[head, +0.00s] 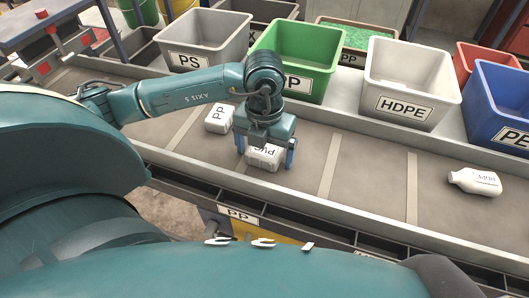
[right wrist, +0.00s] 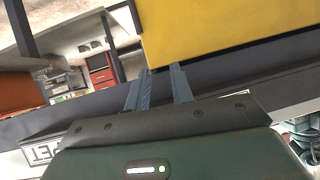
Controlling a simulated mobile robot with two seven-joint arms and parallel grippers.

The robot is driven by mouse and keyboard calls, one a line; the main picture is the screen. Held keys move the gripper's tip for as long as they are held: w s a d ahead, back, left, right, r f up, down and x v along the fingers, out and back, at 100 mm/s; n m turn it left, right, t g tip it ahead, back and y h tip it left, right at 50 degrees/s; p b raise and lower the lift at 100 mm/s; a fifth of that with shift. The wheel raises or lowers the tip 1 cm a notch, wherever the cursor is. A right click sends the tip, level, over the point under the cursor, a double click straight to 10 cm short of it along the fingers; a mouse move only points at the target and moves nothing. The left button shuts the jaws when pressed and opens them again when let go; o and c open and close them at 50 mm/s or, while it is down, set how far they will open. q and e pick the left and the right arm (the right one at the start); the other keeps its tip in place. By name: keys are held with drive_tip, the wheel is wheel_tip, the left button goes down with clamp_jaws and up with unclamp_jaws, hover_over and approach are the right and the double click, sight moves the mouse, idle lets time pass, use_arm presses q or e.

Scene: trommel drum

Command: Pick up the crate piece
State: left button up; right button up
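A white block-like piece marked PVC (head: 264,158) lies on the grey conveyor belt. My left gripper (head: 266,155) is directly above it, pointing down, with its blue fingers apart on either side of the piece. The fingers look open around it, and I see no clear contact. The gripper body hides the top back part of the piece. Another white piece marked PP (head: 219,118) lies to its left on the belt. I cannot tell from the labels which one is called the crate piece. My right gripper (right wrist: 160,75) is open and empty in the right wrist view.
Bins stand behind the belt: grey PS (head: 205,38), green (head: 298,60), white HDPE (head: 409,80) and blue (head: 497,105). A white bottle (head: 475,182) lies at the belt's right. A yellow surface (right wrist: 230,25) is close to my right gripper.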

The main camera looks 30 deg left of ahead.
use_arm(q)
drive_tip(key=c, duration=1.1)
drive_tip(key=shift+o, duration=0.2)
drive_tip(key=shift+r, duration=0.15)
